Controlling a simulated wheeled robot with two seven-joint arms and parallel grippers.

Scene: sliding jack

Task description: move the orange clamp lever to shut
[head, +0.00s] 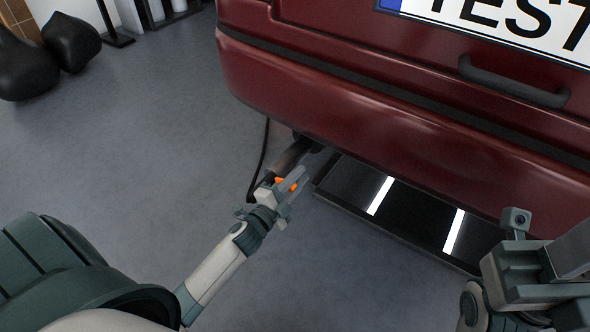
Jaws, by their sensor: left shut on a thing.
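The orange clamp lever (281,183) shows as small orange patches between the fingers of my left gripper (287,184). My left gripper is shut on it, just below the car's rear bumper. A dark cylindrical part (291,155) lies just beyond the lever under the bumper. The lever's angle and its far end are hidden by the fingers. My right gripper (516,226) is at the lower right, in front of the bumper; whether its jaws are open or shut does not show clearly.
The dark red car bumper (400,130) overhangs the lever. A black glossy platform (415,217) with bright reflections lies under the car. A thin black cable (263,160) hangs beside the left gripper. Black rounded objects (70,42) stand at the upper left. The grey floor (140,140) at left is clear.

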